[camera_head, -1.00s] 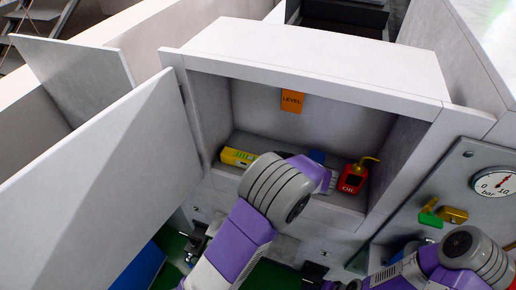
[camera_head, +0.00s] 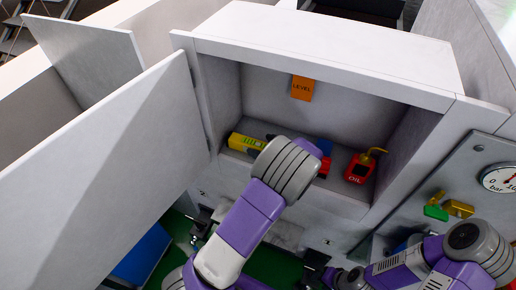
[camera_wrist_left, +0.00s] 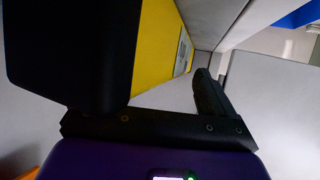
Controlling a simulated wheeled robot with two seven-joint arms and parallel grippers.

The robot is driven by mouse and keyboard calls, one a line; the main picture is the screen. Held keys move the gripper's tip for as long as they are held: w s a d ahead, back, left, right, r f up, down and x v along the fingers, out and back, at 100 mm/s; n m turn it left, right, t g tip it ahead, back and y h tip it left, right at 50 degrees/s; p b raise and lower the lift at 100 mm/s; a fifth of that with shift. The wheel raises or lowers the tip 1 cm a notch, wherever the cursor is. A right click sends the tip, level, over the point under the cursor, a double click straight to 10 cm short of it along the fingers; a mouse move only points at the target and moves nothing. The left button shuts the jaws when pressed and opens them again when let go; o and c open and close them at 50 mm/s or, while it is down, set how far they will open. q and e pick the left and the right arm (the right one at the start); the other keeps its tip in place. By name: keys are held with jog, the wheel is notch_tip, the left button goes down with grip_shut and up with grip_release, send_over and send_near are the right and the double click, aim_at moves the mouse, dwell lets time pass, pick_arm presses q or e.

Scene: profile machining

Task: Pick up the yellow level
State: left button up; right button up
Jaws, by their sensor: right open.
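The yellow level (camera_head: 244,142) lies on the floor of the open cabinet, toward its left side, with its right end partly hidden behind my left wrist. In the left wrist view, the level (camera_wrist_left: 157,50) shows as a yellow face with a grey panel between the fingers, partly hidden by the near finger. My left gripper (camera_wrist_left: 165,75) is open around or just before the level, with a clear gap to the right finger. Contact cannot be told. My right gripper (camera_head: 345,277) is low near the bottom edge, away from the level, and is open.
An orange LEVEL label (camera_head: 302,88) is on the cabinet's back wall. A red oil can (camera_head: 360,168) stands at the right of the shelf, with a partly hidden blue and red object left of it. The cabinet door (camera_head: 110,170) stands open at left. A pressure gauge (camera_head: 499,178) is at right.

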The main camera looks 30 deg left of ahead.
pick_arm(q)
jog(key=c, duration=1.4)
jog(key=shift+s, duration=0.1)
jog(key=shift+c, duration=0.2)
